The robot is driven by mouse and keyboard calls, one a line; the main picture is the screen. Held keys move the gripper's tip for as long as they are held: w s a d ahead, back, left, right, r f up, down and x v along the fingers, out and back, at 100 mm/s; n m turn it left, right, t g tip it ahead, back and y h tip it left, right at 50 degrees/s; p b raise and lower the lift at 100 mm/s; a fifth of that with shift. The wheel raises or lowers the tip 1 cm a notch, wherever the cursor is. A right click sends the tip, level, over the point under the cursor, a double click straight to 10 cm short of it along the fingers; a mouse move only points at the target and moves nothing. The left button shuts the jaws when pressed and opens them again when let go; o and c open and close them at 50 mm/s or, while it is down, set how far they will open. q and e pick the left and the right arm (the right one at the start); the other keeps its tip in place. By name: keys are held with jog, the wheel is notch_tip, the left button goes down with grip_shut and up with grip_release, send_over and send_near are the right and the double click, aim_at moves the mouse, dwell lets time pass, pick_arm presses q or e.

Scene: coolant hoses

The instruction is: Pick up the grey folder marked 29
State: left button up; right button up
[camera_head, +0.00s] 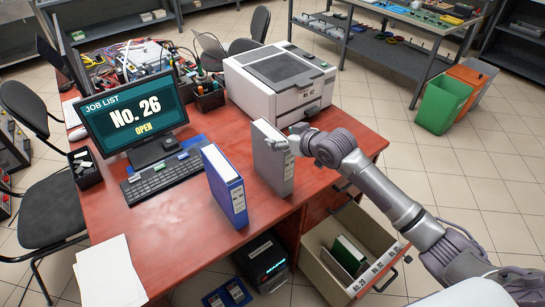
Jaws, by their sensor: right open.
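A grey folder (266,163) stands upright on the red desk, near its front edge; the marking on its spine is too small to read. My right gripper (285,142) comes in from the right and is open at the folder's upper right edge. Whether its fingers touch the folder or straddle it, I cannot tell. My left gripper is not in view.
A blue folder (224,186) stands upright left of the grey one. A white printer (262,100) is behind. A monitor (130,112) reads "No. 26 OPEN". An open drawer (330,285) juts out below my right arm. The desk's front left is clear apart from papers (108,272).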

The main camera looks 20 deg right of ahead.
aim_at(275, 135)
jog(key=p+x, duration=0.1)
jog(key=x, duration=0.3)
jog(key=shift+w+a+r, duration=0.1)
jog(key=shift+w+a, duration=0.05)
jog(key=shift+w, duration=0.05)
jog(key=shift+s, duration=0.1)
jog(key=shift+c, duration=0.2)
grip_shut()
